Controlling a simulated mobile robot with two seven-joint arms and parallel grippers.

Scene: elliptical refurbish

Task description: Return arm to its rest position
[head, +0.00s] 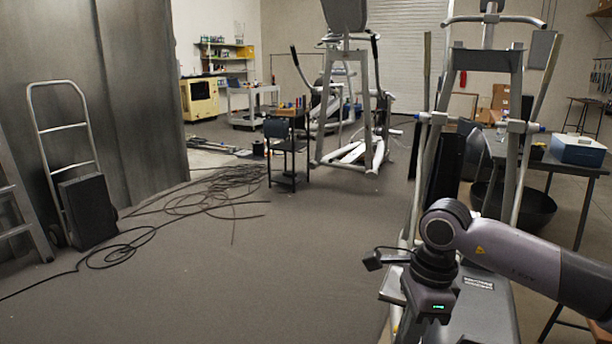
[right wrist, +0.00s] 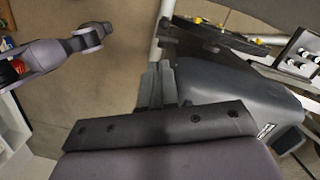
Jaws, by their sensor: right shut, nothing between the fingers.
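My right arm (head: 530,265) comes in from the right in the head view, its wrist bent down in front of the near elliptical machine (head: 487,75). The fingers lie below the wrist and cannot be made out there. In the right wrist view my right gripper (right wrist: 157,85) is shut and empty. Its fingertips are beside the machine's dark grey housing (right wrist: 235,92); I cannot tell whether they touch it.
A second elliptical machine (head: 350,95) and a small black cart (head: 288,155) stand farther back. Loose cables (head: 205,195) cross the floor. A hand truck (head: 62,125) stands at left. A table with a blue-white box (head: 578,150) is at right. The centre-left floor is open.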

